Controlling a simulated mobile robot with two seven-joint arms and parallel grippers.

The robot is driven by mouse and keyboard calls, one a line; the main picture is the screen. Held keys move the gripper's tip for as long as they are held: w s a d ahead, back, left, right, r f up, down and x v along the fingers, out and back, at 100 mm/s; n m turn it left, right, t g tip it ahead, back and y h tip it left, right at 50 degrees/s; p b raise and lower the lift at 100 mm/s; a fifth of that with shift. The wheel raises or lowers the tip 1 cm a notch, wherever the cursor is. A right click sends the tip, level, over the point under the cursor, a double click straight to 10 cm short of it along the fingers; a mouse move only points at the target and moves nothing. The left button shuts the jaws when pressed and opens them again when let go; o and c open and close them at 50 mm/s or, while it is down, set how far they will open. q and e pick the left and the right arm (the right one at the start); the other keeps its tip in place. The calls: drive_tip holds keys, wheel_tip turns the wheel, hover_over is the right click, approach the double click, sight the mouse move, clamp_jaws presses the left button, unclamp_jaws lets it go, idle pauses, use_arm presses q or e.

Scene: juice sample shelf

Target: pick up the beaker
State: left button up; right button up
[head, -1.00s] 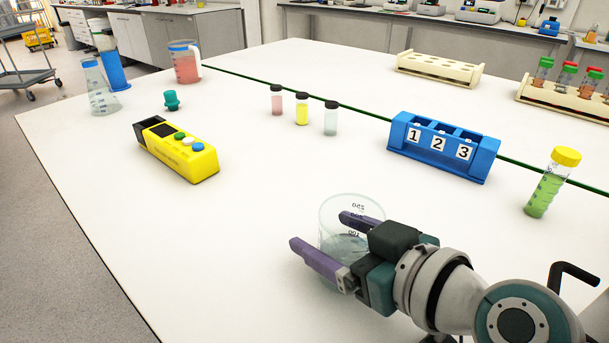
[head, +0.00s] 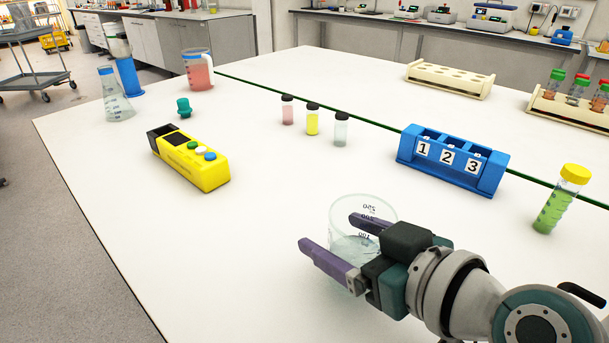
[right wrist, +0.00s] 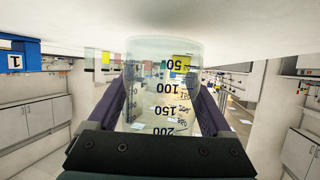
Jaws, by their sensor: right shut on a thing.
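The clear beaker (head: 345,210) with black graduation marks and pale liquid is upright near the front of the white table in the head view. My right gripper (head: 330,231) is shut on it, one purple finger on each side of its wall. In the right wrist view the beaker (right wrist: 150,70) shows upside down between the two fingers. I cannot tell whether its base touches the table. My left gripper is not in view.
A blue numbered rack (head: 452,162) and a yellow-capped green tube (head: 556,205) stand to the right. Several small vials (head: 312,122) stand behind the beaker. A yellow device (head: 190,162) lies at left. The front-left tabletop is clear.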

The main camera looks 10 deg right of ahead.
use_arm(q)
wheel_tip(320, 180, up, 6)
drive_tip(key=p, duration=0.6)
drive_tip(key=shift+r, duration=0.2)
use_arm(e)
wheel_tip(320, 180, up, 18)
drive_tip(key=shift+f, duration=0.15)
